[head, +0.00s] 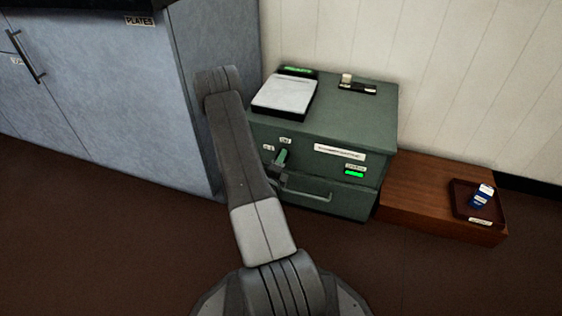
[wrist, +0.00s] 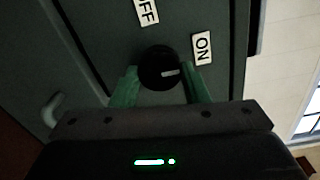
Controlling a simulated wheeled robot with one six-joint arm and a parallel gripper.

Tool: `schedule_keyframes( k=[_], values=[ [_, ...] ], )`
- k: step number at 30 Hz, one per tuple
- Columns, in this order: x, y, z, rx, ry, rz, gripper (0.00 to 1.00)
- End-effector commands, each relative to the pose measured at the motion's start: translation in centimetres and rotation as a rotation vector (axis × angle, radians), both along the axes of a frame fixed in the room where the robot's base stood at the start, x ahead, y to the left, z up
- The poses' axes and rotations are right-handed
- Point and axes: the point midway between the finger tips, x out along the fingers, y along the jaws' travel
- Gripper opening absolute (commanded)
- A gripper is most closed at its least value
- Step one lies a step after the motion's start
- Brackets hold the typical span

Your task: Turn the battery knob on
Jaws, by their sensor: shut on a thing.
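The battery knob (wrist: 160,66) is round and black with a short white mark, on the front of a green cabinet (head: 341,109). In the wrist view the mark points right, to just below the ON label (wrist: 202,48); the OFF label (wrist: 147,12) is above the knob. My gripper (wrist: 161,80) has its green fingers on both sides of the knob and is shut on it. In the head view my gripper (head: 281,158) is at the cabinet's upper left front, below the ON label, and the knob is hidden behind it.
A green-lit indicator (head: 354,173) shows on the cabinet front, above a drawer handle (head: 305,194). A flat scale-like device (head: 285,95) lies on top. A grey cupboard (head: 110,90) stands close on the left. A low wooden block (head: 425,200) with a tray (head: 462,207) is right.

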Motion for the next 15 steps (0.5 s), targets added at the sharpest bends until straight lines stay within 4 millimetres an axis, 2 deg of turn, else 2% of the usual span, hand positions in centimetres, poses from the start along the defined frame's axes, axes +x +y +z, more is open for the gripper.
schedule_keyframes(
  k=[10, 11, 14, 15],
  values=[
    [0.0, -0.01, -0.05, 0.004, 0.0, -0.001, 0.18],
    [0.0, -0.02, -0.04, 0.004, 0.0, -0.001, 0.43],
    [0.0, -0.02, -0.04, 0.003, 0.0, -0.001, 0.62],
    [0.0, -0.02, -0.04, 0.003, 0.0, -0.001, 0.63]
  ],
)
